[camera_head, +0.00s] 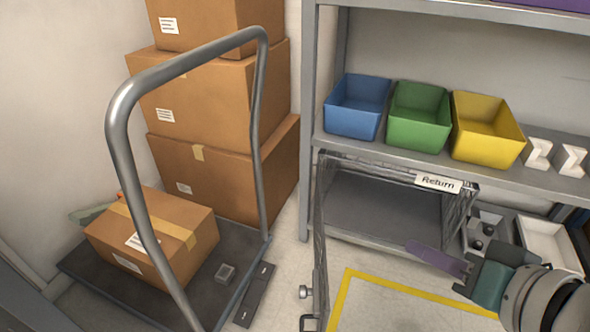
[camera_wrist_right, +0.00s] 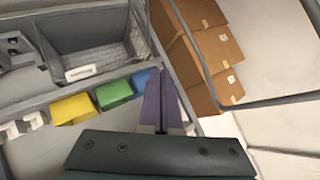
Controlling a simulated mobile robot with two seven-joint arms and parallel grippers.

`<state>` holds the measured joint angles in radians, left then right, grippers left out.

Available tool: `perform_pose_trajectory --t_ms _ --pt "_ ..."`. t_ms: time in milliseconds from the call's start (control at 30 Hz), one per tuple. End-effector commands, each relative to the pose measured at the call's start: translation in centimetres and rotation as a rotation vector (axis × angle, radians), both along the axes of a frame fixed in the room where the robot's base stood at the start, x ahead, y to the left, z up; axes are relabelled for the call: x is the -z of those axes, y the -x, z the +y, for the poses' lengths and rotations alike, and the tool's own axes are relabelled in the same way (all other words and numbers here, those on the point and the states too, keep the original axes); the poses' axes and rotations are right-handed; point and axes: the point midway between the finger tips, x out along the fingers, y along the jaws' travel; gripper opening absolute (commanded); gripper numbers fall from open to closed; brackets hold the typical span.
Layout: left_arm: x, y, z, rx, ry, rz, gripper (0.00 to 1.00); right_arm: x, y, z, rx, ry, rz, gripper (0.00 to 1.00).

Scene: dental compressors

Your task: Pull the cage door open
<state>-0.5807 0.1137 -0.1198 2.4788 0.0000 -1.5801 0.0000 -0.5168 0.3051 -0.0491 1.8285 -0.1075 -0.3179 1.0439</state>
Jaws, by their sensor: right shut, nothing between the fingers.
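The wire cage (camera_head: 385,205) with a "Return" label (camera_head: 438,183) sits under the shelf at centre right, its front showing a grey interior. Its door (camera_head: 320,240) shows nearly edge-on at the cage's left side, standing out toward me, with a round knob (camera_head: 305,292) low on it. My right gripper (camera_head: 437,258) is shut and empty, right of the door and apart from it, in front of the cage. In the right wrist view the cage (camera_wrist_right: 95,30) is at the upper left, and the shut purple fingers (camera_wrist_right: 162,100) are in the middle. My left gripper is not in view.
Blue (camera_head: 356,105), green (camera_head: 418,115) and yellow (camera_head: 486,128) bins stand on the shelf above the cage. A cart (camera_head: 225,300) carrying a box (camera_head: 150,235) is at the left, before stacked boxes (camera_head: 215,110). Yellow tape (camera_head: 400,285) marks clear floor before the cage.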

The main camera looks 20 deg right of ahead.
Motion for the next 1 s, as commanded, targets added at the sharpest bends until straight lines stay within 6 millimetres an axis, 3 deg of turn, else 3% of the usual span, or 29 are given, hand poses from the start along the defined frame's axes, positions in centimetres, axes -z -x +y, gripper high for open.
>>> perform_pose_trajectory --t_ms 33,100,367,600,800,1000 --pt "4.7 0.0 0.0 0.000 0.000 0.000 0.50 4.8 -0.2 -0.6 0.014 -0.043 -0.038 0.00" --pt "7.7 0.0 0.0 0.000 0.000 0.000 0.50 7.7 -0.6 -1.1 0.028 -0.120 -0.097 0.00" --pt "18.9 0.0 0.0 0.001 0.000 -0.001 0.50 17.9 -0.4 -2.5 0.021 -0.440 -0.266 0.00" --pt "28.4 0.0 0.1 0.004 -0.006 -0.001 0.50 25.9 1.6 -3.5 -0.045 -0.763 -0.335 0.00" --pt "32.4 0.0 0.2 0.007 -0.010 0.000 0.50 28.8 3.2 -3.9 -0.098 -0.946 -0.336 0.00" --pt "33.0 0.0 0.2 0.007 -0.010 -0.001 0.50 28.8 3.3 -3.7 -0.116 -1.001 -0.334 0.00"
